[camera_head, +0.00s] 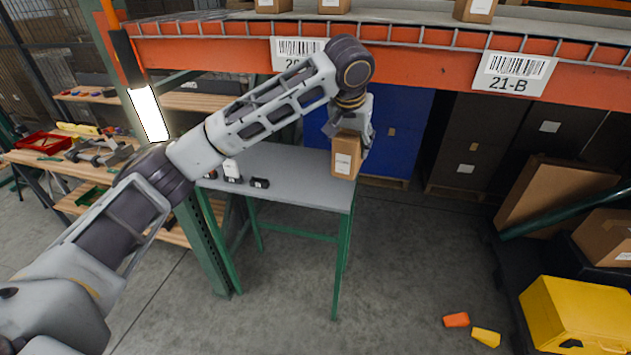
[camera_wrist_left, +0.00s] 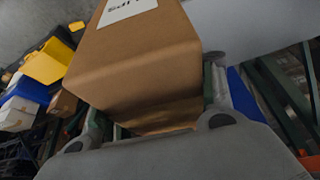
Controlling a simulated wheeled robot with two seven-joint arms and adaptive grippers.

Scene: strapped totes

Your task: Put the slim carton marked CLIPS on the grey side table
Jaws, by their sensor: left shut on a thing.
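The slim brown carton (camera_head: 345,156) with a white label is upright at the right end of the grey side table (camera_head: 285,178). In the left wrist view the carton (camera_wrist_left: 140,60) fills the middle, and part of its label shows letters that look like the end of CLIPS. My left gripper (camera_head: 352,132) is shut on the carton from above and behind. The carton overlaps the table's right edge in the head view; I cannot tell whether its base touches the top. My right gripper is not in view.
Small dark items (camera_head: 260,183) stand on the table's left part. An orange shelf beam (camera_head: 420,65) with cartons runs above. A wooden workbench (camera_head: 60,165) is at the left. A yellow case (camera_head: 575,315) is at the lower right. The table's middle is clear.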

